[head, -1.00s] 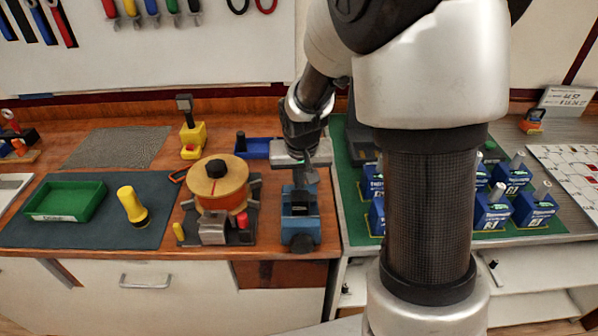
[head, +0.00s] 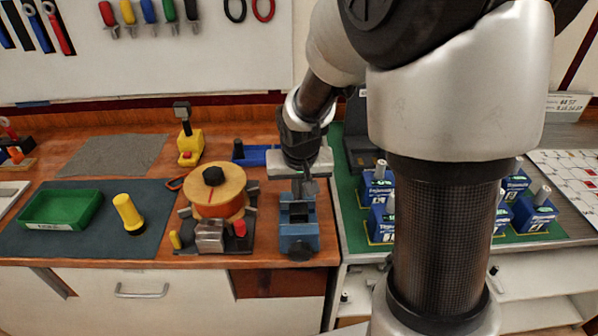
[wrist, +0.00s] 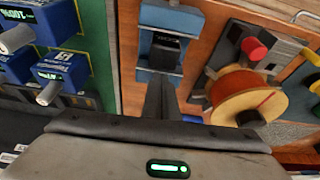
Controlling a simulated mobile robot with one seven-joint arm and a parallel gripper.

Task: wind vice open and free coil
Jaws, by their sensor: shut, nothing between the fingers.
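A blue bench vice (head: 298,230) stands at the front edge of the wooden bench, with a dark round knob low on its front. It also shows at the top of the wrist view (wrist: 160,20), with a dark block (wrist: 165,52) between its jaws; I cannot tell whether this block is the coil. Left of the vice, an orange-wound spool (head: 217,205) with wooden flanges sits on a dark base. My gripper (head: 306,190) is shut and empty, pointing down above the rear of the vice. Its fingers (wrist: 161,95) show together in the wrist view.
A yellow torch-like tool (head: 128,212) and green tray (head: 62,208) lie on a dark mat at left. Several blue breakers (head: 535,212) stand on a green mat at right. A yellow tool (head: 188,148) stands behind the spool.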

